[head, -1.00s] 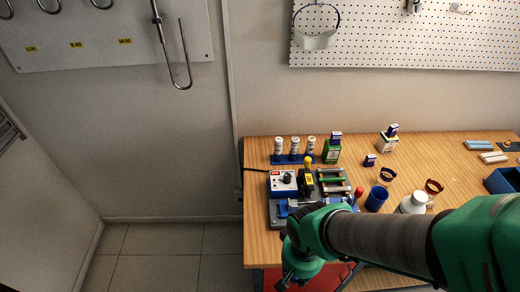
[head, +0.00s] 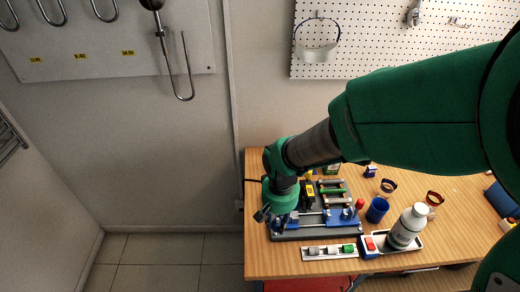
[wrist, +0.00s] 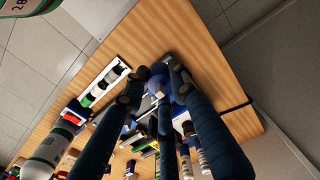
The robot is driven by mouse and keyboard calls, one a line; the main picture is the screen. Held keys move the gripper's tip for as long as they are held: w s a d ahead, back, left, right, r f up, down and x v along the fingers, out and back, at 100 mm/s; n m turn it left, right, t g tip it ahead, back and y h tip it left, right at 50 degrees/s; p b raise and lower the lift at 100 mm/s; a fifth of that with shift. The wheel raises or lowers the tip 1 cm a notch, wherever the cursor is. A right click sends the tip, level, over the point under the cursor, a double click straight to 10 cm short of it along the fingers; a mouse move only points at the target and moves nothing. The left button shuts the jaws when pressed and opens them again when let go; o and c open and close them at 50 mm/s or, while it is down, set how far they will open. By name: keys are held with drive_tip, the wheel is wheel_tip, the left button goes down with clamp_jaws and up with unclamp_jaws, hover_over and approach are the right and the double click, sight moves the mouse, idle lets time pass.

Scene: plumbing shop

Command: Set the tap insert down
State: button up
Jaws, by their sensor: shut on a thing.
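My gripper (head: 268,217) is over the front left part of a dark grey fixture plate (head: 300,235) with blue clamps and metal rods. In the head view the insert cannot be told apart from the gripper and the clamps. I cannot tell whether it touches the fixture.
A white strip (head: 312,252) with several small cylinders lies at the table's front. Right of it are a red-buttoned blue box (head: 371,244), a white bottle (head: 407,228) and a blue cup (head: 377,210). Bare wood (head: 460,222) shows at the right.

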drive_tip(key=w+f, duration=0.2)
drive_tip(key=w, duration=0.8)
drive_tip(key=w+f+p, duration=0.1)
drive_tip(key=w+f, duration=0.2)
drive_tip(key=w, duration=0.7)
drive_tip(key=w+f, duration=0.3)
drive_tip(key=w, duration=0.7)
drive_tip(key=shift+w+a+p, duration=0.2)
drive_tip(key=shift+w+p, duration=0.05)
drive_tip(key=shift+p, duration=0.15)
drive_tip(key=shift+f, duration=0.5)
drive_tip(key=w+a, duration=0.1)
drive_tip(key=w, duration=0.4)
drive_tip(key=w+a+f, duration=0.1)
drive_tip(key=w, duration=0.4)
drive_tip(key=w+a, duration=0.1)
drive_tip(key=w, duration=0.4)
drive_tip(key=shift+w+f+b, duration=0.25)
drive_tip(key=shift+w+b, duration=0.1)
drive_tip(key=shift+b, duration=0.05)
